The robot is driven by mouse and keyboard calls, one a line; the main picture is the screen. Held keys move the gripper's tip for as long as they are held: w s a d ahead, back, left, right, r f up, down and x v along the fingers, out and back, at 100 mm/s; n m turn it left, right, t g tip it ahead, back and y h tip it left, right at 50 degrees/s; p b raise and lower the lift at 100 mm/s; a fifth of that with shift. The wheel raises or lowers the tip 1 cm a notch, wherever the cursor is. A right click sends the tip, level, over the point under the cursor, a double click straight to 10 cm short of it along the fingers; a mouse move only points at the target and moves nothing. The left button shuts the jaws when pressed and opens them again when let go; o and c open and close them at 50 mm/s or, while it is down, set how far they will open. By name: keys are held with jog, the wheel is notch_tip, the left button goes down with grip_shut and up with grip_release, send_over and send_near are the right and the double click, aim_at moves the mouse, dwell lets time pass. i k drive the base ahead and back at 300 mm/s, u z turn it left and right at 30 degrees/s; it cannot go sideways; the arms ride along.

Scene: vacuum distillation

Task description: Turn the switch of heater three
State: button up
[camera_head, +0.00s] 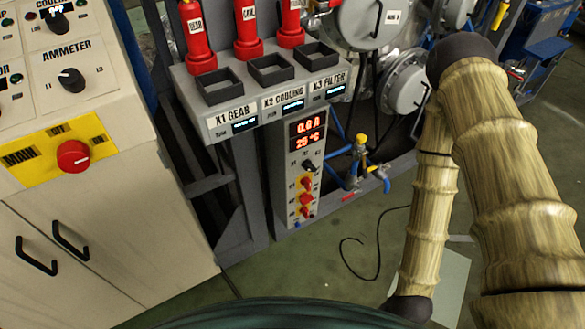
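A narrow grey control panel (299,180) stands at the centre with a lit red display (307,132) reading about "0.0 A" and "25 °C". Below the display is a black knob (309,166). Under it is a column of small red switches (305,199) with yellow around them. Their labels are too small to read, so I cannot tell which one belongs to heater three, nor how each is turned. My arm (500,170) fills the right side, apart from the panel in the picture. My gripper is not visible.
A beige cabinet (110,240) with an ammeter knob (71,79) and a red main switch (73,156) stands at left. A shelf (265,108) with red cylinders is above the panel. A black cable (375,262) lies on the floor.

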aim_at(305, 210)
jog(key=k, duration=0.5)
jog(key=z, duration=2.5)
jog(key=i, duration=0.9)
jog(key=u, duration=2.55)
